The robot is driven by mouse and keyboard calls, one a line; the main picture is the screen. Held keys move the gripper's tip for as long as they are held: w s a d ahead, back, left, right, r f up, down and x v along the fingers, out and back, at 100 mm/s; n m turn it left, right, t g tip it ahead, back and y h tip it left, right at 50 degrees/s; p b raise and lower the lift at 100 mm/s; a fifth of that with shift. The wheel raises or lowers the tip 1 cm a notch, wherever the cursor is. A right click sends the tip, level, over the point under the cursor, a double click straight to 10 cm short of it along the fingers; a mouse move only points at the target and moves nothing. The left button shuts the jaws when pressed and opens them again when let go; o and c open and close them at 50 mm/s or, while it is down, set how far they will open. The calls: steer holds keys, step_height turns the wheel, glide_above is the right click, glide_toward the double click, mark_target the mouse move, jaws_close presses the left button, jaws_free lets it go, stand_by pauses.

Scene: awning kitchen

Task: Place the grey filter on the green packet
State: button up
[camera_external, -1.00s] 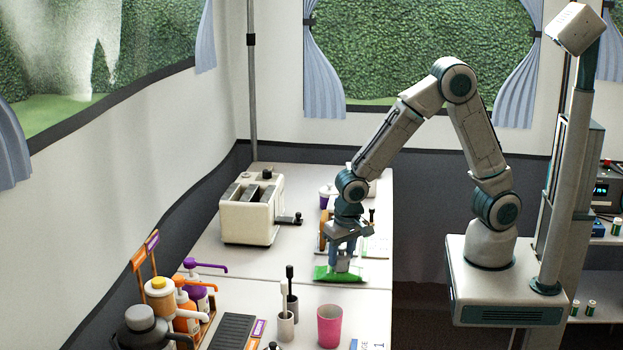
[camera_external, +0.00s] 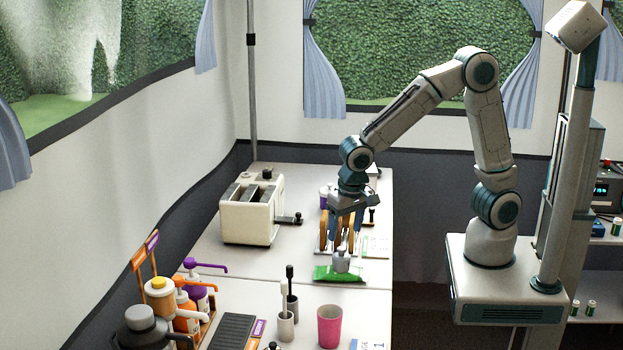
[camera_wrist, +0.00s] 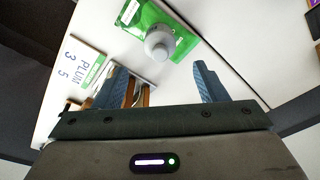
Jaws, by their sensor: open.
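The grey filter (camera_external: 342,261) stands upright on the green packet (camera_external: 324,273), which lies flat on the white counter. In the wrist view the filter (camera_wrist: 160,43) rests on the packet (camera_wrist: 187,41) with nothing gripping it. My gripper (camera_external: 346,240) is open and empty. It is above and a little behind the filter in the external view, with its fingers apart from it. In the wrist view my gripper's fingers (camera_wrist: 160,75) are spread wide, and the filter lies beyond them.
A wooden rack (camera_external: 323,243) stands just behind the packet, partly hidden by my fingers. A cream toaster (camera_external: 249,221) stands to the left. A pink cup (camera_external: 330,326) and a grey cup (camera_external: 286,326) stand in front. A card marked PLUM (camera_wrist: 75,68) lies by the rack.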

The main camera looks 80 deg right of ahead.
steer(key=s+d+r+n, duration=0.4)
steer(key=s+d, duration=0.1)
steer(key=s, duration=0.3)
steer(key=s+d+r+n+t+y, duration=0.1)
steer(key=s+d+r+n, duration=0.3)
steer(key=s, duration=0.4)
steer(key=shift+s+d+n, duration=0.3)
steer(key=shift+d+n, duration=0.1)
